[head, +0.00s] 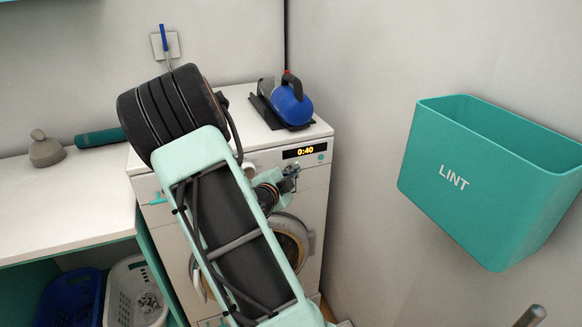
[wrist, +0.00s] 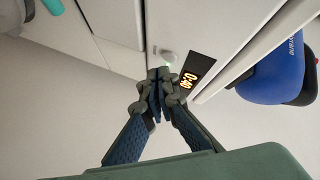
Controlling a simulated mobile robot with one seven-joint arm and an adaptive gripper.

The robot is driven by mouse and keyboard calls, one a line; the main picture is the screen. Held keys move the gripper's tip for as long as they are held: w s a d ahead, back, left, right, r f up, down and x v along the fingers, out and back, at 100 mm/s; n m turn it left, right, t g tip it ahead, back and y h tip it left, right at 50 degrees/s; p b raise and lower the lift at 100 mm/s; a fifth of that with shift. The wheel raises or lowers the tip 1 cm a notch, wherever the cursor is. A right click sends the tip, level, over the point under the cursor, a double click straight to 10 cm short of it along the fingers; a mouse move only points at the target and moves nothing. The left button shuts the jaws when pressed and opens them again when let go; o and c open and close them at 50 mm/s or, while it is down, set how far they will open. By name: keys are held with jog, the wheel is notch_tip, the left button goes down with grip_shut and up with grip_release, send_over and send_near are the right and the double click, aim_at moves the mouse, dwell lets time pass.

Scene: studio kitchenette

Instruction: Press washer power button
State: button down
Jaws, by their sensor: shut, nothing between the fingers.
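The white washer (head: 318,185) stands in the corner. Its lit display (head: 304,152) reads 0:40 and also shows in the wrist view (wrist: 190,82). A small teal mark, possibly a button (head: 321,157), lies at the display's lower right. My gripper (head: 291,171) is shut and empty, just below the display and in front of the panel. In the wrist view its fingertips (wrist: 160,76) meet beside the display, near a pale round knob (wrist: 167,55) with a faint green glow. I cannot tell whether the tips touch the panel. My arm hides part of the washer front.
A blue iron (head: 290,103) rests on a dark stand on the washer top. A teal LINT bin (head: 480,180) hangs on the right wall. A white counter (head: 65,210) stands left, with baskets (head: 135,292) below. Open space lies between washer and bin.

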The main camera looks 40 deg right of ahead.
jog(key=s+a+b, duration=0.1)
jog(key=s+b, duration=0.1)
jog(key=s, duration=0.4)
jog(key=shift+a, duration=0.2)
jog(key=shift+w, duration=0.1)
dwell(0.5)
